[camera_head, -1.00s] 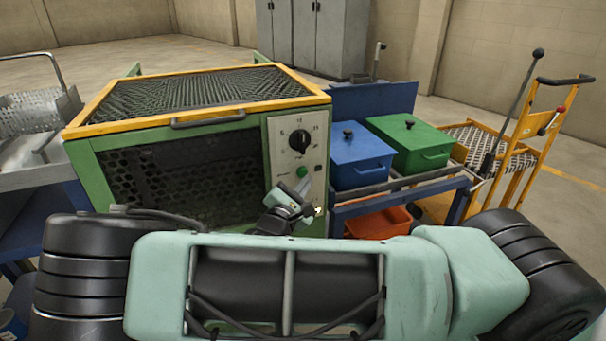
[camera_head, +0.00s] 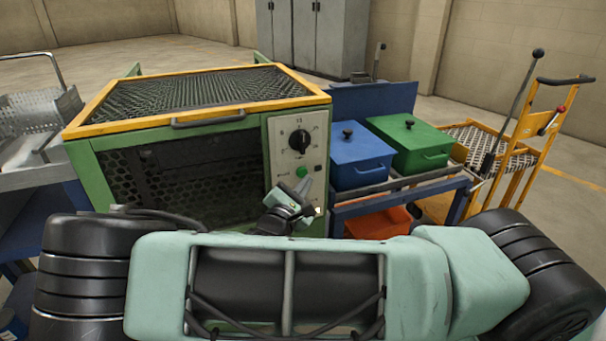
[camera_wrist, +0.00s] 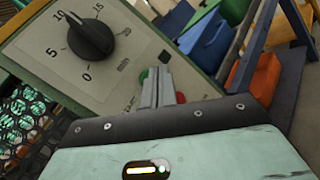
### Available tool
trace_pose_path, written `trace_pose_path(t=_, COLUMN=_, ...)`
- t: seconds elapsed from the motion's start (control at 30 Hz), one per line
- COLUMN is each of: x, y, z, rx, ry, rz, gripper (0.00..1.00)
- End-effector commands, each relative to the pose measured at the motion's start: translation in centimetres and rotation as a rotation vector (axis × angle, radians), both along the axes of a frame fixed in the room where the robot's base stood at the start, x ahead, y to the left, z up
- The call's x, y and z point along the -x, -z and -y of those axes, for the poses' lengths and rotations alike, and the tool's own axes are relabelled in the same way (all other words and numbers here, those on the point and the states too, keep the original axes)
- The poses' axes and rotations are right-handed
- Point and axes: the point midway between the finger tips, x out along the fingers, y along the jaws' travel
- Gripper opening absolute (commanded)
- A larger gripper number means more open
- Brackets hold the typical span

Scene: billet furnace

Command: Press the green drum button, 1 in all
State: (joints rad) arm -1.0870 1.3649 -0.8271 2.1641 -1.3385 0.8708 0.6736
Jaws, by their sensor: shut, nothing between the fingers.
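The green button (camera_head: 302,171) is on the pale control panel of the green furnace box, below the black dial. In the wrist view the green button (camera_wrist: 144,76) shows partly beside my fingertips, which hide some of it. My gripper (camera_head: 307,184) is shut and empty, its tip in front of the panel just below the button. In the wrist view my gripper (camera_wrist: 158,72) has its two fingers together, pointing at the panel between the green button and a red button (camera_wrist: 181,97). I cannot tell whether the fingertips touch the green button.
The black dial (camera_head: 299,141) stands out from the panel (camera_wrist: 60,60). The mesh-fronted furnace box (camera_head: 100,176) is to the left. A blue bin (camera_head: 361,158), a green bin (camera_head: 412,146) and an orange tray (camera_head: 378,223) are on a cart to the right.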

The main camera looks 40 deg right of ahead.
Motion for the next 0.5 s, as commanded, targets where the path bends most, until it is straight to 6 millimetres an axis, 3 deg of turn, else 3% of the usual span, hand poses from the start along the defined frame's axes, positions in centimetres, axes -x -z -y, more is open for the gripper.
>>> trace_pose_path(t=0.5, x=-0.81, y=-0.02, z=0.25, rx=0.0, ry=0.0, rz=0.0, gripper=0.0)
